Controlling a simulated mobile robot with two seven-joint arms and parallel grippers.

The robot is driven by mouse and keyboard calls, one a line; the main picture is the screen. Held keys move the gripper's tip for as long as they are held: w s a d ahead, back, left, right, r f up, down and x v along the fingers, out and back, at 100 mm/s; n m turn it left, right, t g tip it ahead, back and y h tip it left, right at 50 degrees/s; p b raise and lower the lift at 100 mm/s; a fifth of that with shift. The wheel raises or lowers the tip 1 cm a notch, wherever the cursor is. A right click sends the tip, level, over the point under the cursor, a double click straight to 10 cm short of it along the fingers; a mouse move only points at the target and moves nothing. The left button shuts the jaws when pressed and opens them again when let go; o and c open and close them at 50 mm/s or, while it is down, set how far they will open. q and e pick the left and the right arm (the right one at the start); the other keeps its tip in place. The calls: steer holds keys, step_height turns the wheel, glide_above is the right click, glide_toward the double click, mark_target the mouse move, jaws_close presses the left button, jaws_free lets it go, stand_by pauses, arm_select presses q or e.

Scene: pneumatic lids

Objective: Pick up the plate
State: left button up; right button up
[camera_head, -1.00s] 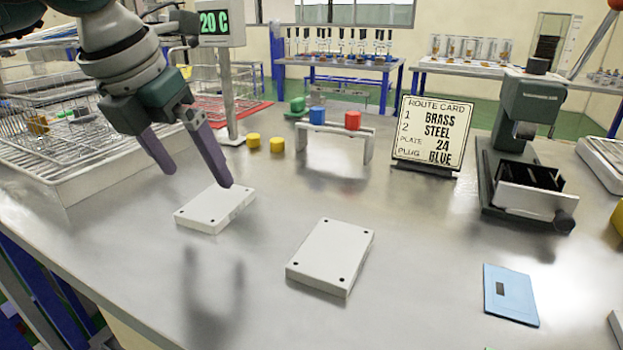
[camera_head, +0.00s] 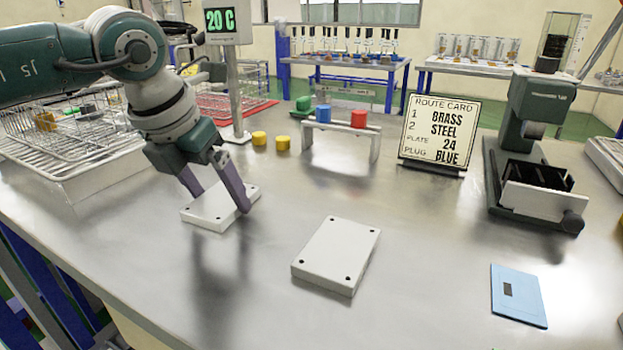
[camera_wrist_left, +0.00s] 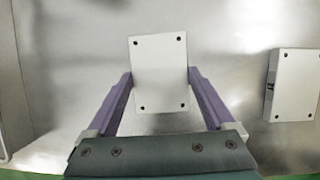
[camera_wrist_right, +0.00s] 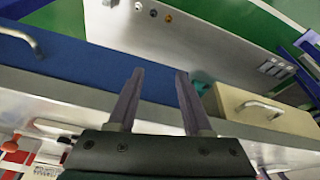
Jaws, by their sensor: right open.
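A white rectangular plate (camera_head: 212,212) with dark corner holes lies flat on the bench in the head view. My left gripper (camera_head: 221,203) is low over it, its purple fingers on either side of the plate. In the left wrist view the fingers (camera_wrist_left: 160,76) stand apart along the left and right edges of this plate (camera_wrist_left: 160,75); I cannot tell whether they touch it. A second white plate (camera_head: 337,255) lies to the right, also visible in the left wrist view (camera_wrist_left: 294,85). My right gripper (camera_wrist_right: 160,72) is open and empty.
A wire basket (camera_head: 75,130) stands left of the left gripper. Behind are a display post (camera_head: 232,80), yellow plugs (camera_head: 270,140), a small rack (camera_head: 340,138) and a route card (camera_head: 438,135). A press (camera_head: 535,140) and a blue card (camera_head: 518,295) are at right.

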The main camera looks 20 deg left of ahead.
arm_select(q)
steer(key=c, duration=0.9)
steer(key=shift+c, duration=0.5)
steer(key=shift+r, duration=0.15)
